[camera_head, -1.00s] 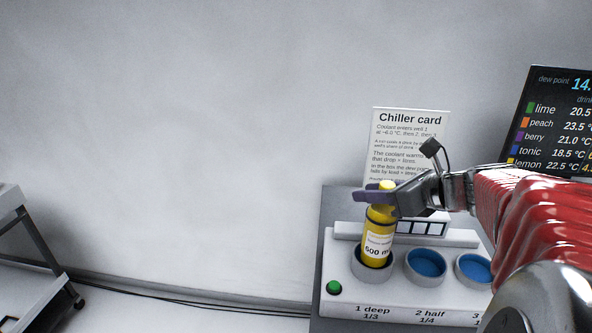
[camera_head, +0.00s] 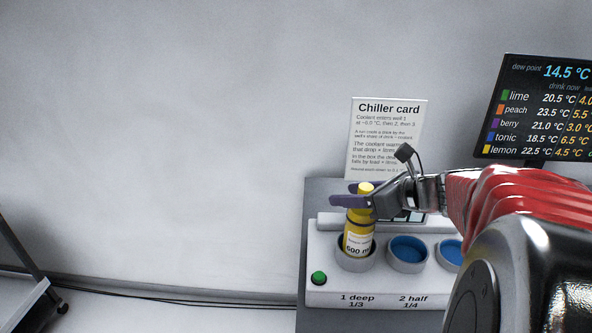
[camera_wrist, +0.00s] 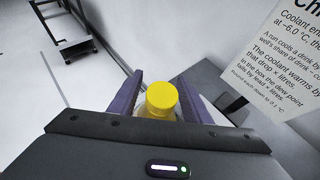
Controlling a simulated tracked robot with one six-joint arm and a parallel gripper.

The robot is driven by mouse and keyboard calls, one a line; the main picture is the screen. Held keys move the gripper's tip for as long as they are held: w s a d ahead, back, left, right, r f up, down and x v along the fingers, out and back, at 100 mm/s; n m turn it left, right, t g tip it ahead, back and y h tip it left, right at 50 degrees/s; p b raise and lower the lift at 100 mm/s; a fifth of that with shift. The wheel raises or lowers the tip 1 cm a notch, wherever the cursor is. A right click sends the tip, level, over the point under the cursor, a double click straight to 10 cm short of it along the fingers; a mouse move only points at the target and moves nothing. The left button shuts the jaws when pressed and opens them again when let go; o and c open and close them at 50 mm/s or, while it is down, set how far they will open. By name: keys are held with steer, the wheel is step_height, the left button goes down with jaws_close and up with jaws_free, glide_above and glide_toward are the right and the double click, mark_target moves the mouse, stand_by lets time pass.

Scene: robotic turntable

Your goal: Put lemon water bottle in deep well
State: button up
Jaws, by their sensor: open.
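The yellow lemon bottle (camera_head: 359,240) stands upright in the well marked "1 deep" (camera_head: 356,264), with its lower part hidden by the well's rim. Its label reads "600 m", the rest cut off. My gripper (camera_head: 354,194) is at the bottle's neck, coming from the right, with a purple finger on either side of it. In the wrist view the yellow cap (camera_wrist: 161,97) sits between the two open purple fingers (camera_wrist: 157,92), with a gap visible at the left finger.
The well marked "2 half" (camera_head: 408,252) is empty and blue inside; a third well (camera_head: 451,253) is partly hidden by my arm. A green button (camera_head: 319,278) is at the chiller's front left. A Chiller card (camera_head: 388,135) and a dark temperature screen (camera_head: 545,110) stand behind.

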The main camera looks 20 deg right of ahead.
steer(key=shift+r, duration=0.1)
steer(key=v, duration=1.2)
stand_by(0.7)
